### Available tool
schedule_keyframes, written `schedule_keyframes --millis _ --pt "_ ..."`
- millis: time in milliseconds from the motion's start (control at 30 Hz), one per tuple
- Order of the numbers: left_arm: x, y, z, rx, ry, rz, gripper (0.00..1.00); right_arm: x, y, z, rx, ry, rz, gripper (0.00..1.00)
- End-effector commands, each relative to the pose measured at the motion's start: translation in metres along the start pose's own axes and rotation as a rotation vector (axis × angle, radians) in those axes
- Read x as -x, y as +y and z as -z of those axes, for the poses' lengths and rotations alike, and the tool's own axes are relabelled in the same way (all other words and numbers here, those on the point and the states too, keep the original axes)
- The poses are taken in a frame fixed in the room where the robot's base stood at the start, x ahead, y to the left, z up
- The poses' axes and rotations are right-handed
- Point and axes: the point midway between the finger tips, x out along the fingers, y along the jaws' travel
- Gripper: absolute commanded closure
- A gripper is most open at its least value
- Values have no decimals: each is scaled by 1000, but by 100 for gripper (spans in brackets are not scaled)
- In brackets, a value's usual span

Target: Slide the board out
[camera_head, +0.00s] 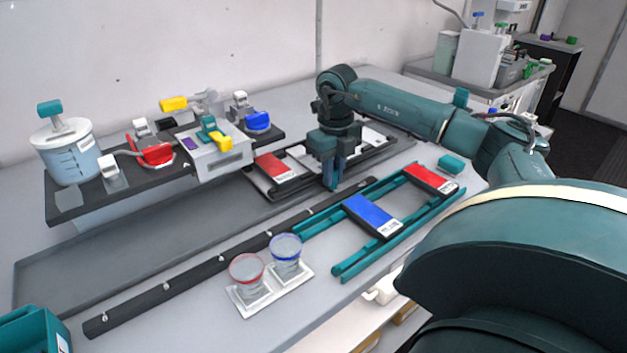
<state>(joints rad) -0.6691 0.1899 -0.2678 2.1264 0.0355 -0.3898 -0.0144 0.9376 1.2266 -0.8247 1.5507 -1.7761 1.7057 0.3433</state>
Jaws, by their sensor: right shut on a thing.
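A dark board (68,209) with a raised front edge stands on the left of the bench and carries the dosing devices. A low dark tray (262,190) lies right of it, with a red block (277,168) at its left end. My right gripper (333,183) points down at the tray's near edge, right of the red block. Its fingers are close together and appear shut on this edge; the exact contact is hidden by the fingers. My left gripper is not in view.
A long black rail (190,281) runs along the bench in front. Teal rails (350,266) hold a blue block (372,216) and another red block (431,179). Two cups (286,255) stand on a white holder. A blue-grey jar (67,152) stands on the board.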

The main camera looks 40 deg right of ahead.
Motion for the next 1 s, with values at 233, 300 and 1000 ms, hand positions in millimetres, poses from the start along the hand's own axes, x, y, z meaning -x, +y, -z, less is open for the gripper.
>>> schedule_keyframes --millis 233,300,1000 --pt "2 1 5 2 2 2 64 2 -49 0 -7 -1 2 100" --pt "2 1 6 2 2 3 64 2 -58 0 -6 -1 1 100" --pt "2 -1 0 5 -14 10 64 2 -78 0 -6 -5 6 77"
